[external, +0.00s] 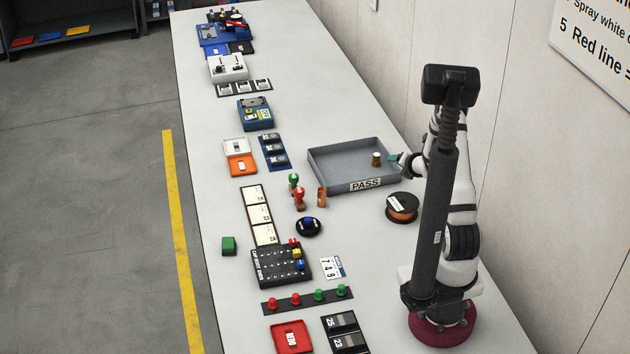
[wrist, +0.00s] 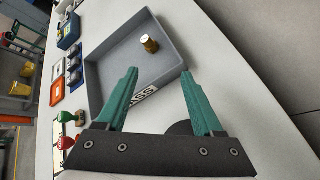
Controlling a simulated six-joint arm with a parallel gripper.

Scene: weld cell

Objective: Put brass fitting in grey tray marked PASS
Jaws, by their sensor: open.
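The brass fitting (external: 376,159) stands upright inside the grey tray marked PASS (external: 330,178), near its right end. In the wrist view the fitting (wrist: 150,44) is on the floor of the tray (wrist: 120,60), ahead of my fingers and apart from them. My gripper (external: 396,158) is at the right edge of the tray, just right of the fitting. In the wrist view the teal fingers of my gripper (wrist: 160,78) are spread apart with nothing between them. Part of the PASS label is hidden behind a finger there.
An orange and black spool (external: 402,208) lies right of the tray's front. A black button panel (external: 281,267) is farther forward. The table behind the tray is clear.

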